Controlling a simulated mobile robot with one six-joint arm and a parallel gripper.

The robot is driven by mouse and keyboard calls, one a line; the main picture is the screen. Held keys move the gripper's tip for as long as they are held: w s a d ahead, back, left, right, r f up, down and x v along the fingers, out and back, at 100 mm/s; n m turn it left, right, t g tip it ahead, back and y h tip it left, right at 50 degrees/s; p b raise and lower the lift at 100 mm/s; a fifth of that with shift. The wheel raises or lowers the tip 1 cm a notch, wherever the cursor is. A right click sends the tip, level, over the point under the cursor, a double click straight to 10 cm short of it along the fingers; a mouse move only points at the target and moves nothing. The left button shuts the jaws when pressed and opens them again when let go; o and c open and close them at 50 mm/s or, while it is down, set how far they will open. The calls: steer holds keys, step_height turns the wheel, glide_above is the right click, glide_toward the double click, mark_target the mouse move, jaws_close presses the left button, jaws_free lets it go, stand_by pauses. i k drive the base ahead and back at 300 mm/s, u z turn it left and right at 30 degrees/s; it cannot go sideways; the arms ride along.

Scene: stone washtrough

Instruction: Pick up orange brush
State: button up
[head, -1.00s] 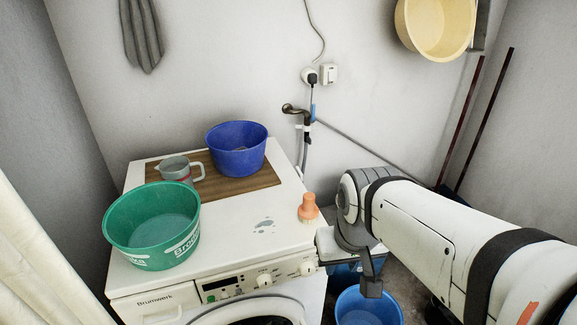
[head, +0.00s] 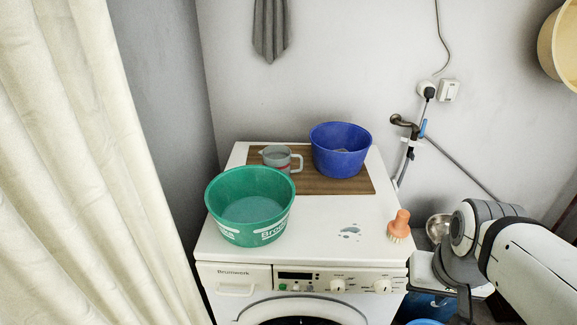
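The orange brush (head: 400,222) stands upright on the right edge of the white washing machine top (head: 315,220), with its pale bristles down. My gripper (head: 466,302) is at the lower right, beyond the machine's right side and lower in the picture than the brush. It is apart from the brush. Only a dark, narrow part of it shows below my wrist, so its opening is not clear.
A green basin (head: 250,238) stands left of the brush. A blue basin (head: 341,163) and a grey jug (head: 281,158) are on a brown board (head: 325,184) behind. A wet patch (head: 349,232) lies beside the brush. A metal bowl (head: 438,228) and tap (head: 404,122) are right.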

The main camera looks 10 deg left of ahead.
mark_target(398, 228)
steer(key=u, duration=1.3)
steer(key=k, duration=0.9)
steer(key=z, duration=0.85)
steer(key=i, duration=1)
steer(key=z, duration=0.05)
